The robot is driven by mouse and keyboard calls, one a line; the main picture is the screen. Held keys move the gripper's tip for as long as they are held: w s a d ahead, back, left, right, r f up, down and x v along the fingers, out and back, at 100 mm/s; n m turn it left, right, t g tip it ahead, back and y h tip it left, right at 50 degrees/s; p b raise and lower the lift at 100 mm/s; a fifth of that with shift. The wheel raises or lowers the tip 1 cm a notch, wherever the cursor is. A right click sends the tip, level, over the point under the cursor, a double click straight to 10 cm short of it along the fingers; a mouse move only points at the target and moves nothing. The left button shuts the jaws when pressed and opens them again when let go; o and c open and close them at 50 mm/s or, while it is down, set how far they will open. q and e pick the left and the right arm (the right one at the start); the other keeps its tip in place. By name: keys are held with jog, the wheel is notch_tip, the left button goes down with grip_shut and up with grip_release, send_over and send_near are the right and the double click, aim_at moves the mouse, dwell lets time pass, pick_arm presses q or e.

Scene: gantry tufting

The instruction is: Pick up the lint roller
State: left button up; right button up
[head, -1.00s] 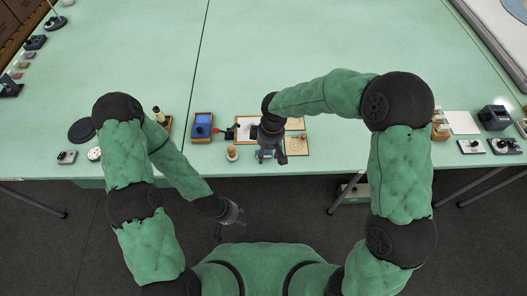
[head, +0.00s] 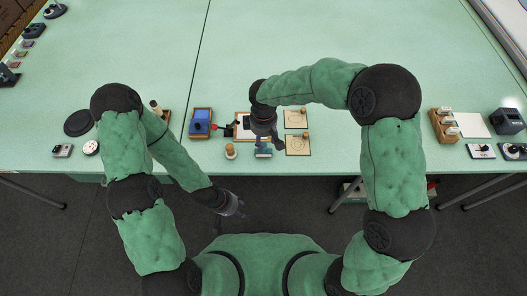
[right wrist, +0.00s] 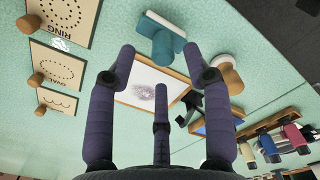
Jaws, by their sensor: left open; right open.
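A teal T-shaped tool, which I take for the lint roller (head: 263,152), stands near the front edge of the green table. In the right wrist view the lint roller (right wrist: 165,28) shows at the top as a teal bar with a thick stub handle. My right gripper (head: 268,136) is open and empty above the table, just behind the lint roller in the head view. Its spread fingers (right wrist: 165,75) point towards the tool without visibly touching it. My left gripper (head: 234,207) is open and empty in front of the table edge, over the floor.
A wood-framed sheet (right wrist: 150,85) lies beside the lint roller. Knobbed template boards (head: 298,145) lie to its right. A wooden-knobbed item (head: 231,151), a black tool (right wrist: 190,108) and a blue box (head: 200,122) stand to its left. The table's back is clear.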

aim_at(264, 144)
jog(key=f, duration=0.1)
jog(key=f+b, duration=0.1)
jog(key=f, duration=0.2)
jog(key=shift+s+f, duration=0.25)
jog(key=shift+f, duration=0.05)
grip_shut()
jog(key=shift+r, duration=0.2)
jog(key=shift+r, duration=0.3)
jog(key=r, duration=0.1)
jog(key=r+p, duration=0.1)
jog(key=r, duration=0.1)
jog(key=shift+s+a+r, duration=0.1)
jog(key=shift+s+r, duration=0.15)
jog(key=shift+s, duration=0.1)
jog(key=s+a+r+p, duration=0.3)
jog(key=s+r, duration=0.5)
jog(key=s, duration=0.5)
jog(key=shift+a+r, duration=0.2)
jog(key=shift+r, duration=0.15)
jog(key=shift+w, duration=0.1)
